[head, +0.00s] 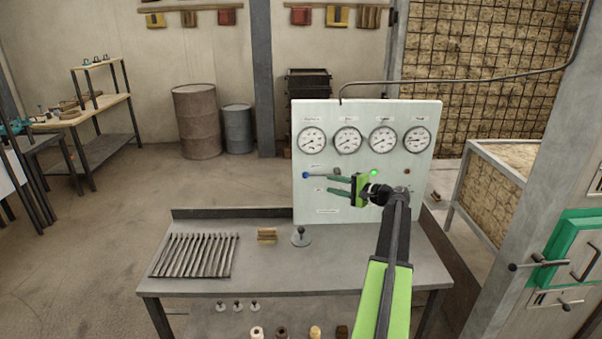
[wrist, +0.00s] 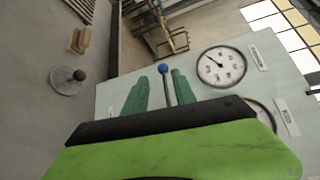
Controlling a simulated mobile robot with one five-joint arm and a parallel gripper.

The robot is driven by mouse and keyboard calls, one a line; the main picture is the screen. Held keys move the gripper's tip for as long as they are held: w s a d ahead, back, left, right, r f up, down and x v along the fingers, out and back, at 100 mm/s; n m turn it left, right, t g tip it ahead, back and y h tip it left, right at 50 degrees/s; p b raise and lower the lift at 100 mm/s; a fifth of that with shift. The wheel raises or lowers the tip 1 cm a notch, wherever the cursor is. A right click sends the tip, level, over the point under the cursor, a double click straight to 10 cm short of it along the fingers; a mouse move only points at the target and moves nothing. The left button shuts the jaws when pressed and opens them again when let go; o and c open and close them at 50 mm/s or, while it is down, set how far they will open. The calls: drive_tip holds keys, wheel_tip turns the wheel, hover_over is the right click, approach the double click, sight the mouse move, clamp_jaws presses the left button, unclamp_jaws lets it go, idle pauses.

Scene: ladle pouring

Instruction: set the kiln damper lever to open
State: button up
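A lever with a blue ball knob (head: 306,175) sticks out to the left on the pale gauge panel (head: 318,215), its shaft close to horizontal. Its small label is too blurred to read, so I cannot confirm it is the damper lever. My gripper (head: 334,185) is in front of the panel, with its green fingertips close to the lever's shaft. In the wrist view the blue knob (wrist: 163,69) and shaft show between the two fingers of my gripper (wrist: 160,88), which stand apart. I cannot tell whether either finger touches the shaft.
Several dials (head: 347,141) and a lit green lamp (head: 374,173) are on the panel. The grey bench (head: 270,278) holds a rack of rods (head: 193,256), a small brown block (head: 267,235) and a round-based stamp (head: 301,238). A green-framed door (head: 575,240) with handles is at right.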

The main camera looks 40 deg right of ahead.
drive_tip(key=s+d+m+h, duration=0.1)
drive_tip(key=s+d, duration=0.3)
drive_tip(key=s, duration=0.2)
drive_tip(key=b, duration=0.2)
approach(316, 175)
drive_tip(key=w, duration=0.3)
drive_tip(key=w+f, duration=0.1)
drive_tip(key=w, duration=0.2)
drive_tip(key=w+a, duration=0.1)
drive_tip(key=w, duration=0.2)
drive_tip(key=shift+f, duration=0.25)
clamp_jaws()
idle(0.3)
